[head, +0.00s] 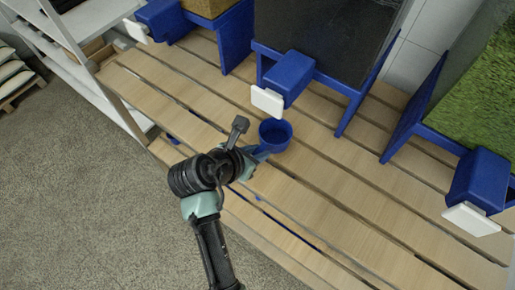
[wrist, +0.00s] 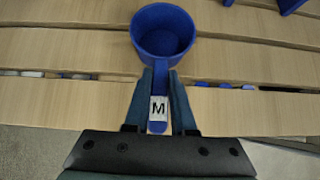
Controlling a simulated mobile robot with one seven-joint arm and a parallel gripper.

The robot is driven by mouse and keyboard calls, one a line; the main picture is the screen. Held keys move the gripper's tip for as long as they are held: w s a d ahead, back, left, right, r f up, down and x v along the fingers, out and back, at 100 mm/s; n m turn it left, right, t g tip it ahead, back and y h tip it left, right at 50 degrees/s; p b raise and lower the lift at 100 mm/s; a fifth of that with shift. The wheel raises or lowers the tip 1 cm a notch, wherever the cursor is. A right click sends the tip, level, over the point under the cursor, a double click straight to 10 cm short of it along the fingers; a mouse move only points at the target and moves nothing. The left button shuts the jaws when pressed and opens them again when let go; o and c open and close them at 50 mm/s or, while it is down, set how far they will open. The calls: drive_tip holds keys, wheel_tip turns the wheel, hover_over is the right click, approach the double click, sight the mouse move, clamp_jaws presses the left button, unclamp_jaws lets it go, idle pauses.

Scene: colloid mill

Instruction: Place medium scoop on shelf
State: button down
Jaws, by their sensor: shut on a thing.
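The medium scoop (head: 276,133) is a round blue cup with a handle, above or on the slatted wooden shelf (head: 340,199). In the wrist view the scoop (wrist: 163,33) shows upright with its opening up, and its handle carries a white label with the letter M. My gripper (wrist: 160,90) is shut on the scoop's handle, one finger on each side. In the head view my gripper (head: 252,152) reaches over the front part of the shelf. I cannot tell whether the cup touches the slats.
Blue dispensers with white-tipped spouts stand along the back: one in the middle (head: 288,78), one at the right (head: 475,185), one at the upper left (head: 165,18). A white rack (head: 75,62) stands at the left. Bare slats lie to the right of the scoop.

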drive_tip(key=c, duration=0.8)
unclamp_jaws()
drive_tip(key=shift+f, duration=0.1)
drive_tip(key=shift+o, duration=0.2)
